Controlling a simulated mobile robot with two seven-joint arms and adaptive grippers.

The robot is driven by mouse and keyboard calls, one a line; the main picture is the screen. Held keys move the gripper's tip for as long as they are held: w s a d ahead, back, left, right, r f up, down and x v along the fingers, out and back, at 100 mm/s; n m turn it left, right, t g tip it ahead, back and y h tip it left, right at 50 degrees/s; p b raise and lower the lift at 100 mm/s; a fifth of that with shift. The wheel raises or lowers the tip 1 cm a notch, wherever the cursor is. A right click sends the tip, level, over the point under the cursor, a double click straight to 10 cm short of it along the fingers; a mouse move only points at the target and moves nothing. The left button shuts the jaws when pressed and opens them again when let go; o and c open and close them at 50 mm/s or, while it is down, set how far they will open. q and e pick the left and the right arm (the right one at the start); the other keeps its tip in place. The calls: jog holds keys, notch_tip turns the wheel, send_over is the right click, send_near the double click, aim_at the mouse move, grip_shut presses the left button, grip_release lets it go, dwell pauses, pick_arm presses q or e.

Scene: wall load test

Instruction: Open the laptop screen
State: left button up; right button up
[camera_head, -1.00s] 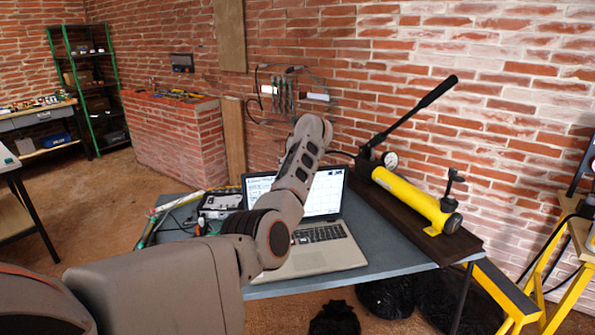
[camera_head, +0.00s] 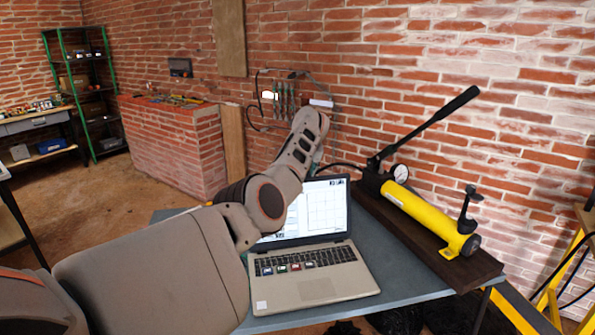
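The laptop (camera_head: 312,285) stands on the grey-blue table with its lid open. Its lit screen (camera_head: 325,212) stands up behind the keyboard, tilted a little back, and shows a page with a grid. My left arm comes in from the left and crosses in front of the screen's left part, hiding it. The arm's far end rises above the screen's top edge. My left gripper is hidden behind the arm, so I cannot see its fingers or whether it touches the lid. My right arm and gripper are not in view.
A yellow hydraulic pump (camera_head: 425,215) with a long black handle lies on a dark board right of the laptop. The table's (camera_head: 400,285) front right is clear. A brick wall (camera_head: 410,60) stands close behind. A green shelf (camera_head: 85,95) stands far left.

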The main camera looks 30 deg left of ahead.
pick_arm(q)
jog(key=shift+w+a, duration=0.1)
dwell(0.4)
jog(key=o, duration=1.6)
notch_tip(320, 180, up, 10)
jog(key=shift+f, duration=0.1)
